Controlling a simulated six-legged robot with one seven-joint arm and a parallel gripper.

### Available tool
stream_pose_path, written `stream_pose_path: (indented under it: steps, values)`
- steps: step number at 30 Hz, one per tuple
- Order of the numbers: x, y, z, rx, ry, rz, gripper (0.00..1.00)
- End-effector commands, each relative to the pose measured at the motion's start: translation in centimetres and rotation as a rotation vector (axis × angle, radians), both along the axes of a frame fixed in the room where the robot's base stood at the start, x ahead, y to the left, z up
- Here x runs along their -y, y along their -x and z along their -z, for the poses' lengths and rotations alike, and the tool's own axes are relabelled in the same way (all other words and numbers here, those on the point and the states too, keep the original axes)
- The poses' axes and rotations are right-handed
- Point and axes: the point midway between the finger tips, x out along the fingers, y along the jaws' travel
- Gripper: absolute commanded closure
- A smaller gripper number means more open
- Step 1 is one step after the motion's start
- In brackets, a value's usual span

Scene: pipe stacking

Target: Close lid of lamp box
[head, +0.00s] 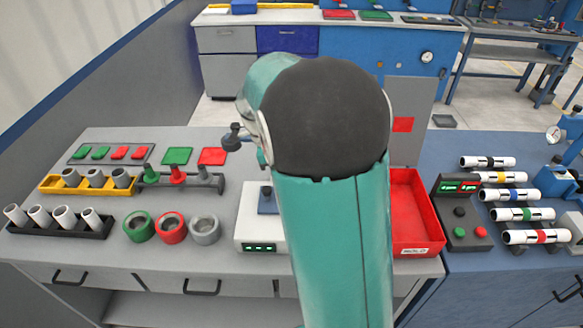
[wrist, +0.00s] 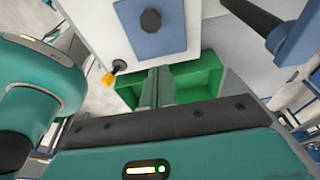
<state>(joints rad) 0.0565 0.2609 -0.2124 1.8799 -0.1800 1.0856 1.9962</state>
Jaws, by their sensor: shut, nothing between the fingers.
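I cannot make out a lamp box or its lid for certain in either view. In the wrist view, my gripper (wrist: 157,78) is shut and empty, its two grey-green fingers side by side over a green bin (wrist: 206,77). A white device (wrist: 178,39) with a blue plate and dark knob is just beyond the fingertips. A similar white device (head: 250,232) with a green display stands left of my arm in the head view. There my raised arm hides the gripper and the bench behind it.
A red bin (head: 412,215) marked HOLD stands right of my arm, next to a dark button box (head: 461,222). Green, red and grey rings (head: 171,228) and pipe racks (head: 60,226) fill the left bench. White pipes (head: 510,195) lie at right. A small yellow-tipped part (wrist: 109,77) is near my fingers.

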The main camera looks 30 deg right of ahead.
Motion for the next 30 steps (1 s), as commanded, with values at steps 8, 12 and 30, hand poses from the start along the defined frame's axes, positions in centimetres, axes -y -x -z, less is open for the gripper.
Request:
stream_pose_path:
  steps: [8, 12, 30]
  values:
    - [-2.6, -1.7, 1.8, -0.149, 0.214, -0.007, 1.0]
    - [-3.4, -2.3, 2.7, -0.213, 0.309, -0.005, 1.0]
    - [-4.7, -3.2, 4.7, -0.26, 0.377, 0.002, 1.0]
